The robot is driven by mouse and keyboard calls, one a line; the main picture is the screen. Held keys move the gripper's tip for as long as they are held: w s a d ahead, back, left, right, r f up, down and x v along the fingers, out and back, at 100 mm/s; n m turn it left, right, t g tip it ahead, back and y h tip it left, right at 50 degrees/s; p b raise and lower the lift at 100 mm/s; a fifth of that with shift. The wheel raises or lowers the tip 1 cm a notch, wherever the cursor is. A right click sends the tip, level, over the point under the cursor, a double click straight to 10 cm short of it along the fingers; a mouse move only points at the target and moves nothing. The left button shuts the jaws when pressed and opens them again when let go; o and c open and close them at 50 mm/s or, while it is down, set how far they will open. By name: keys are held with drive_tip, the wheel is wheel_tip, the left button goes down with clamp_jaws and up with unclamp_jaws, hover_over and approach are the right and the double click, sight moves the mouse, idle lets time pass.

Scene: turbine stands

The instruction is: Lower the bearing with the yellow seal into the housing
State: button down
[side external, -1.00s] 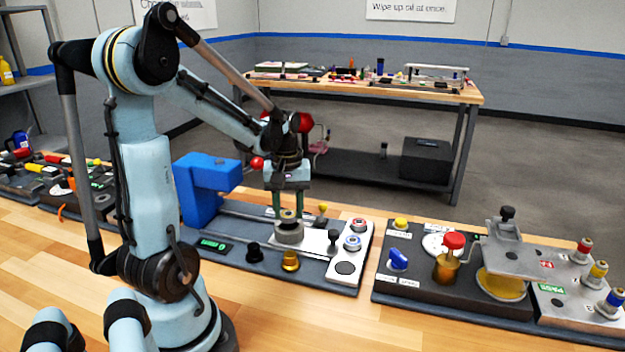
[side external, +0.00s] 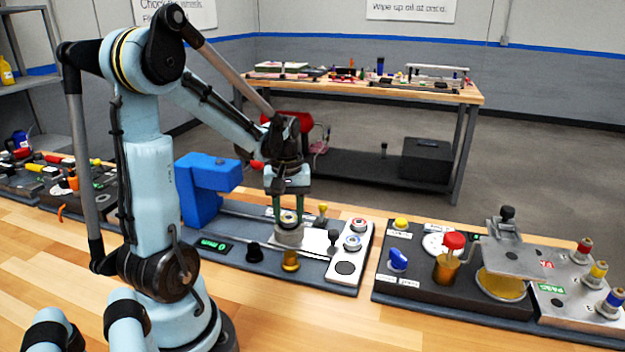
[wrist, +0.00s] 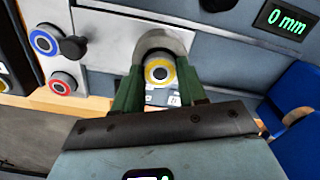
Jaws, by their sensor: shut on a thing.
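The bearing with the yellow seal (wrist: 160,73) is a small steel ring with a yellow face and dark bore. My gripper (side external: 289,214) is shut on it, with one green finger on each side. The bearing also shows in the side view (side external: 289,217), at the top of the housing. The housing (side external: 289,236) is a short grey cylinder on the fixture board; its rounded rim shows beyond the bearing in the wrist view (wrist: 166,40). The bearing hides the housing's mouth in part. I cannot tell whether the bearing touches the rim or is apart from it.
A white tray (side external: 338,279) right of the housing holds bearings with red (side external: 358,225) and blue seals (side external: 352,243). A blue C-shaped body (side external: 202,188) stands at left. A display (wrist: 286,21) reads 0 mm. Black (side external: 254,253) and brass knobs (side external: 290,261) stand in front.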

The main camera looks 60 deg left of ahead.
sight(289, 217)
drive_tip(key=shift+f, duration=0.25)
drive_tip(key=shift+c, duration=2)
unclamp_jaws()
drive_tip(key=shift+r, duration=3.55)
drive_tip(key=w+d+m+t, duration=0.2)
drive_tip(key=d+m+t, duration=0.5)
drive_tip(key=d+m, duration=0.6)
drive_tip(key=d, duration=0.7)
drive_tip(key=shift+w+r+m, duration=0.25)
drive_tip(key=shift+r+m, duration=0.05)
drive_tip(key=shift+r, duration=0.05)
